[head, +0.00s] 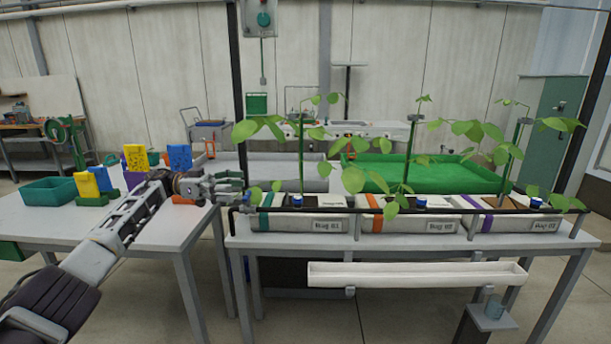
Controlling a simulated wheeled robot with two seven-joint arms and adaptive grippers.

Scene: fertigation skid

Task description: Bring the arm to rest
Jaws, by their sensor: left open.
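My left arm reaches in from the lower left. Its gripper (222,184) is open and points right, between the left table and the left end of the plant bench. It appears empty, with nothing visible between its fingers. Three grow bags stand in a row on the bench: the first bag (305,224) has a teal stripe, the second bag (408,222) an orange one and the third bag (515,222) a purple one. Each bears a leafy green plant. My right gripper is not in view.
The left table (178,232) carries a teal bin (50,190) and several yellow, blue and orange items. A white gutter (415,274) hangs below the bench front. A green tray (440,175) lies behind the plants. A dark upright post (237,80) stands just behind the gripper.

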